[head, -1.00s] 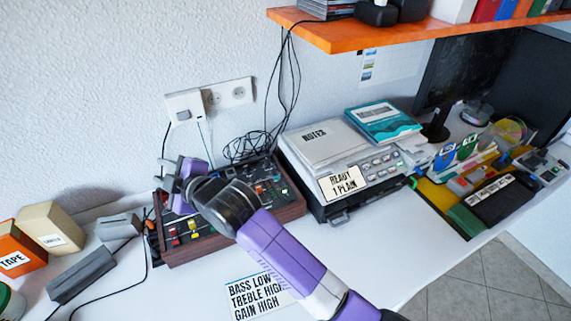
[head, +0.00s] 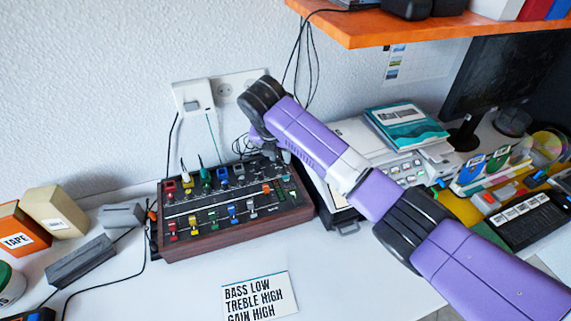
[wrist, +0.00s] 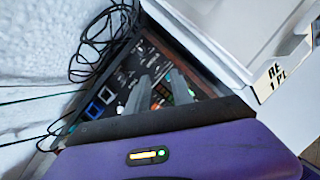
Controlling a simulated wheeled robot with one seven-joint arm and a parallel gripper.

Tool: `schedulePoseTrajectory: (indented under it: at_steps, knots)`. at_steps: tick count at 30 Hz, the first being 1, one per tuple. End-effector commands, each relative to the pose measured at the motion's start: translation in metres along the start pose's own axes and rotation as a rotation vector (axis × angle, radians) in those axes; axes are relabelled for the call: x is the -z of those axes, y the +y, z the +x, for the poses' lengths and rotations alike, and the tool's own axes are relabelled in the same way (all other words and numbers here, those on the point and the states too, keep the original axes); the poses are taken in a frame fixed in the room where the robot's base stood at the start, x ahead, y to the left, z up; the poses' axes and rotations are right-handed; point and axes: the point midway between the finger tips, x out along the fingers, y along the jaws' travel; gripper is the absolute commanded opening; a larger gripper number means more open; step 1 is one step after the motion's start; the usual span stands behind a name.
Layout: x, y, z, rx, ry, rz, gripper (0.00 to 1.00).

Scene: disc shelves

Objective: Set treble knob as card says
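The mixer (head: 235,228) is a dark panel in a wooden case with rows of coloured knobs and sliders. Its labels are too small to read, so I cannot tell which control is treble. The white card (head: 259,296) in front reads BASS LOW, TREBLE HIGH, GAIN HIGH. In the head view my gripper is mostly hidden by my wrist, over the mixer's back right corner. In the wrist view my gripper (wrist: 160,90) points at the panel with its two grey fingers apart and nothing seen held.
A printer-like device (head: 400,168) with books stands close to the mixer's right. A wall socket (head: 225,90) and loose black cables are behind. An orange shelf (head: 400,30) hangs above right. Boxes (head: 52,212) stand left. The table near the card is clear.

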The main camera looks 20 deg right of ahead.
Motion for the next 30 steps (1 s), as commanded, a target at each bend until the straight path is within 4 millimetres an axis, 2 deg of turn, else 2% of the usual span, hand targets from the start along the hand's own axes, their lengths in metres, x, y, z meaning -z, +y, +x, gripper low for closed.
schedulePoseTrajectory:
  at_steps: [5, 12, 16, 21, 29, 30]
  knots:
    - [0.001, 0.0, 0.016, 0.0, 0.001, -0.013, 0.28]
    - [0.001, 0.0, 0.054, 0.0, 0.0, -0.011, 0.28]
    - [0.0, 0.001, 0.068, -0.003, -0.001, -0.012, 0.28]
    - [0.0, 0.001, 0.077, -0.004, -0.002, -0.011, 0.28]
    - [0.0, 0.001, 0.077, -0.005, -0.003, -0.011, 0.28]
    - [0.0, 0.001, 0.077, -0.005, -0.003, -0.011, 0.2]
